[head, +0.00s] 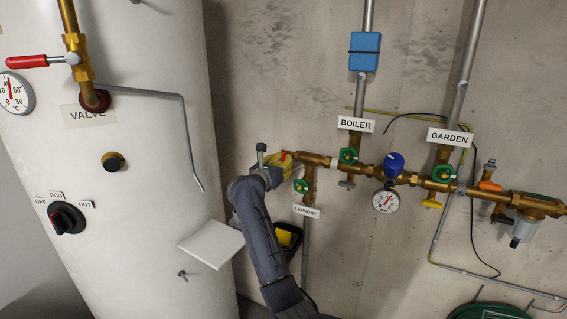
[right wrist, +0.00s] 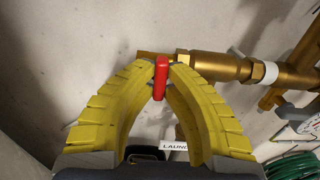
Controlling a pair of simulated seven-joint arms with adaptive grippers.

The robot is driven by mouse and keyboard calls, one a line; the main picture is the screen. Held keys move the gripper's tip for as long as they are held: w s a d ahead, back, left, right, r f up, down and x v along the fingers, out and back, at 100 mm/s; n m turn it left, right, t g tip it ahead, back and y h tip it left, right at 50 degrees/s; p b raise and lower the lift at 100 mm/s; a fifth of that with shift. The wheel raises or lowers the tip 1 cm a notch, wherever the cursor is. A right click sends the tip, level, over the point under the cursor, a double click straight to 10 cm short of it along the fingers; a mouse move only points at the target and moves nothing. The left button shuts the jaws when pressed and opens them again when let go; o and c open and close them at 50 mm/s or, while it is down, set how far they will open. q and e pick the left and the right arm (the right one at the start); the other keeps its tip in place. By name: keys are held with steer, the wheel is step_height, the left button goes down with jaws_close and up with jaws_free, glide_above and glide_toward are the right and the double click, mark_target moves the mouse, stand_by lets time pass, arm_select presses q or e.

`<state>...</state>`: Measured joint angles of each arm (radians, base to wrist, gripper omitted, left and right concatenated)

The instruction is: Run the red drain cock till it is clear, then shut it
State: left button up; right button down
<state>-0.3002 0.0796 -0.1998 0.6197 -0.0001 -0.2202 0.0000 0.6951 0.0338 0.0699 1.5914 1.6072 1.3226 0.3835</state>
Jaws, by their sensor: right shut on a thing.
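The red drain cock handle (right wrist: 160,80) sits between the yellow fingertips of my right gripper (right wrist: 163,68) in the right wrist view. The fingers are shut on it, one on each side. The cock is at the left end of the brass manifold (right wrist: 220,66). In the head view my right gripper (head: 279,168) covers most of the cock at that end, left of the LAUNDRY valve. I cannot see the cock's outlet or any water stream. My left gripper is not in view.
A dark container (head: 287,238) with yellow in it is below, partly behind my right arm. A white tank (head: 130,190) stands at left, with another red lever (head: 27,61). Green-handled valves (head: 348,156) and a gauge (head: 386,202) line the manifold to the right.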

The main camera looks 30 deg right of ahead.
steer(key=shift+n, duration=2)
steer(key=shift+n, duration=2)
steer(key=shift+n, duration=1.4)
stand_by(2.6)
